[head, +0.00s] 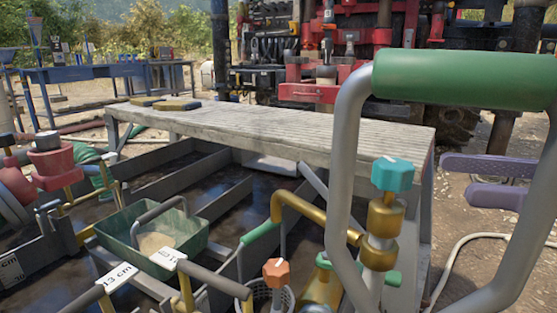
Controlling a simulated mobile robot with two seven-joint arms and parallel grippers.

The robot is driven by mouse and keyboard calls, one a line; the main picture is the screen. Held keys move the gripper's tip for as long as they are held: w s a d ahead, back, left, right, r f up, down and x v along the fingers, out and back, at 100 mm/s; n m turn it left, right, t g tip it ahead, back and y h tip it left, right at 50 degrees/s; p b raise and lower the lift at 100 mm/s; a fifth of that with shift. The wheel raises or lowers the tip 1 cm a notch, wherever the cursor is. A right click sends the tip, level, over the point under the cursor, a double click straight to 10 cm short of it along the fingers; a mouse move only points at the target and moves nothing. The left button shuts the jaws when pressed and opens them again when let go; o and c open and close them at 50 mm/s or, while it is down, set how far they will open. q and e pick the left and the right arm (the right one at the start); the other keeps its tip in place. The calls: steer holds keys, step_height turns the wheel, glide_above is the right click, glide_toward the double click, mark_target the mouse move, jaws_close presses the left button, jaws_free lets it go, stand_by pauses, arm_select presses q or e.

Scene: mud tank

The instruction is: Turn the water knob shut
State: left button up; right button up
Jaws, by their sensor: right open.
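A teal knob (392,174) with a white mark on top sits on an upright brass valve right of centre. An orange knob (277,272), also marked white, sits lower at the bottom centre. I see no readable label saying which is the water knob; the teal one is a likely match by colour. My right gripper (460,177) shows as two purple fingers at the right edge, open and empty. It is right of the teal knob and apart from it, with a grey tube of the handle between them in the picture. My left gripper is not in view.
A grey tube handle with a green grip (460,80) stands close in front. A grey slatted bench (270,130) lies behind. A green bin (150,235) sits over the dark mud tank at left. Brass pipes (310,215) run beside the valve. A pale hose (455,245) lies on the ground.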

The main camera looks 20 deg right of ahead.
mark_target(393, 163)
steer(key=b+x, duration=0.2)
steer(key=x, duration=0.5)
steer(key=shift+a+f+b, duration=0.1)
steer(key=shift+a+b, duration=0.2)
steer(key=shift+b, duration=0.1)
steer(key=shift+w+a, duration=0.3)
steer(key=shift+a, duration=0.1)
jaws_close()
